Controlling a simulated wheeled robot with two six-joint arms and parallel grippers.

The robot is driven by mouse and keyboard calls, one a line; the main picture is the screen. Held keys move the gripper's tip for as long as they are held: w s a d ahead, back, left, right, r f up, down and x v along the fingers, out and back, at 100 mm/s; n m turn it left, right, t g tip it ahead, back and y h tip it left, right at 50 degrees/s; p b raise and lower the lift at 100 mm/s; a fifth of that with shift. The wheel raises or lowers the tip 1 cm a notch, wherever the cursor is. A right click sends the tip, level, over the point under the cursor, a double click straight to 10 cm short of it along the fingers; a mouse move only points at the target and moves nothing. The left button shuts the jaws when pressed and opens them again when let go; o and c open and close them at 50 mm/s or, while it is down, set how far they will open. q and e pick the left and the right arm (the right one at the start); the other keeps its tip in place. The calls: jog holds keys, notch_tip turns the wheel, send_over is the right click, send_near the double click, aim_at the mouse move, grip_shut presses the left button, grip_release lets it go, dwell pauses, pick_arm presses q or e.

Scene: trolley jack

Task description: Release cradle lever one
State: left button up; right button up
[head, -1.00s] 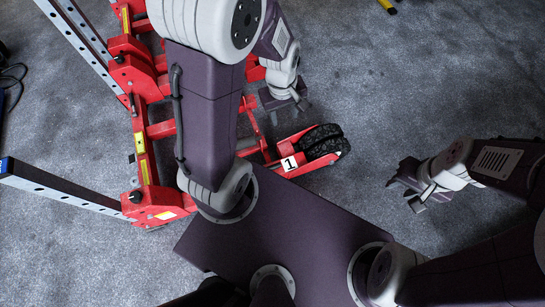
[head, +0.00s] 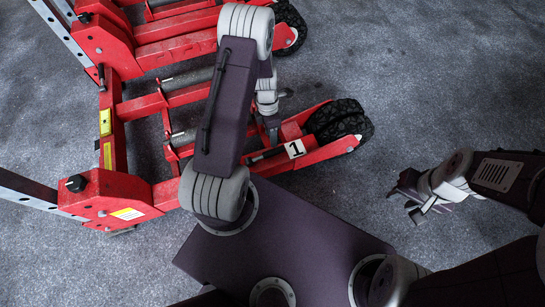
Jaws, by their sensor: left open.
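The red jack's cradle arm (head: 325,152) carries a white plate marked 1 (head: 294,148) and ends at black rollers (head: 340,120). My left gripper (head: 272,132) points down just left of the plate, beside the dark bar on the red frame. It is open, but my own arm hides part of it. I cannot make out the lever itself, or whether a finger touches it. My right gripper (head: 405,198) is open and empty above bare floor at the right, apart from the jack.
The red jack frame (head: 118,135) fills the upper left, with crossbars and a second wheeled section (head: 180,32) behind. A perforated metal rail (head: 28,192) sticks out at the left. The grey floor (head: 440,80) at upper right is clear.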

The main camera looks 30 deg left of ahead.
aim_at(273, 150)
pick_arm(q)
jog(key=shift+r, duration=0.1)
jog(key=f+b, duration=0.2)
jog(key=f, duration=0.1)
jog(key=d+f+b, duration=0.1)
jog(key=f+b, duration=0.1)
jog(key=f, duration=0.1)
jog(key=s+f+b, duration=0.1)
jog(key=f+b, duration=0.1)
jog(key=f, duration=0.1)
jog(key=shift+s+d+b, duration=0.1)
jog(key=shift+d+b, duration=0.1)
jog(key=shift+b, duration=0.15)
jog(key=shift+r, duration=0.1)
grip_shut()
dwell(0.7)
